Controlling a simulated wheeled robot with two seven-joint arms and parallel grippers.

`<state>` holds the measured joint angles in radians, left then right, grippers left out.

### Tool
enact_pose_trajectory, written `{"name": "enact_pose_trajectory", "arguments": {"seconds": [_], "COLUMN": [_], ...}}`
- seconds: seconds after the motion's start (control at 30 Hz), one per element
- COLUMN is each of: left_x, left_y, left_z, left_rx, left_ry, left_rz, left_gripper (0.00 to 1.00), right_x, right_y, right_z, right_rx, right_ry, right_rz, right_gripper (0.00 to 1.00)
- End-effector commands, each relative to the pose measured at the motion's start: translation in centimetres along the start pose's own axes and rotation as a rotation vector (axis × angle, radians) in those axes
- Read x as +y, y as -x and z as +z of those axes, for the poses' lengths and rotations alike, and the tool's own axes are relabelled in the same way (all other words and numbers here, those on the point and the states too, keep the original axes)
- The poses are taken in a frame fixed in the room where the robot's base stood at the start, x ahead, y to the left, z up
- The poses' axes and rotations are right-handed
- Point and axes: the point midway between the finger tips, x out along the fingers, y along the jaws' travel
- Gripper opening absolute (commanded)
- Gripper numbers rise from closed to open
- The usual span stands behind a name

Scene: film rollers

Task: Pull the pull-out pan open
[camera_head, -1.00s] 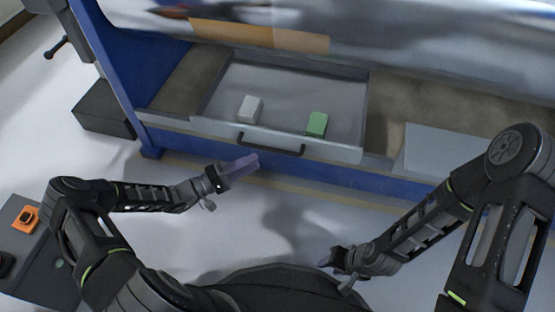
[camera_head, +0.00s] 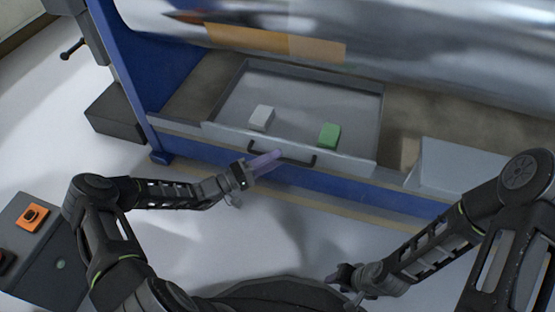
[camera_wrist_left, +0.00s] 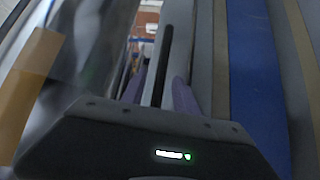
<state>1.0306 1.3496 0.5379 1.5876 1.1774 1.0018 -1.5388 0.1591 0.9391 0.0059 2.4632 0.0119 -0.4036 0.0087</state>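The pull-out pan (camera_head: 226,134) is a grey, shallow drawer in the machine's base, with a dark bar handle (camera_head: 283,160) on its front. A white block (camera_head: 261,118) and a green block (camera_head: 329,134) lie in it. My left gripper (camera_head: 277,156), with purple fingers, is at the handle's front. In the left wrist view, the dark handle bar (camera_wrist_left: 161,65) runs between the two spread fingers (camera_wrist_left: 159,92). The gripper looks open around it; I cannot see contact. My right gripper (camera_head: 333,278) is low at the picture's bottom, away from the pan; its fingers are too small to read.
A large shiny roller (camera_head: 430,60) with an orange patch (camera_head: 270,40) hangs above the pan. A blue frame beam (camera_head: 345,182) runs below it. A grey box (camera_head: 462,168) is at right. A control box with an orange button plate (camera_head: 32,217) stands at lower left. The floor in front is clear.

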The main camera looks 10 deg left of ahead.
Motion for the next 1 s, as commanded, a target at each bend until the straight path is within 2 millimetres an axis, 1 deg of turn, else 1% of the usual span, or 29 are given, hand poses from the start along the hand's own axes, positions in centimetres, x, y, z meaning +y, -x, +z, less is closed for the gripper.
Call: {"name": "enact_pose_trajectory", "arguments": {"seconds": [0.03, 0.17, 0.43, 0.87, 1.0], "left_x": [-0.16, -0.07, 0.01, 0.0, -0.01], "left_y": [-0.58, -1.35, -1.45, -1.42, -1.42], "left_z": [0.07, 0.05, 0.02, 0.01, 0.01], "left_rx": [-0.001, -0.001, 0.0, 0.0, 0.0], "left_ry": [0.0, 0.0, 0.0, 0.0, 0.0], "left_rz": [0.001, 0.0, 0.0, -0.001, -0.001], "left_gripper": [0.36, 0.36, 0.35, 0.0, 0.0], "right_x": [0.1, 0.14, 0.12, 0.12, 0.12], "right_y": [-0.32, -0.42, -0.37, -0.37, -0.37], "right_z": [-0.03, -0.07, -0.08, -0.06, -0.06], "right_rx": [0.001, 0.002, 0.002, 0.002, 0.001], "right_ry": [0.0, -0.001, -0.001, 0.0, 0.0], "right_rz": [0.0, -0.001, -0.001, -0.001, -0.001], "right_gripper": [0.36, 0.36, 0.36, 0.36, 0.36]}}
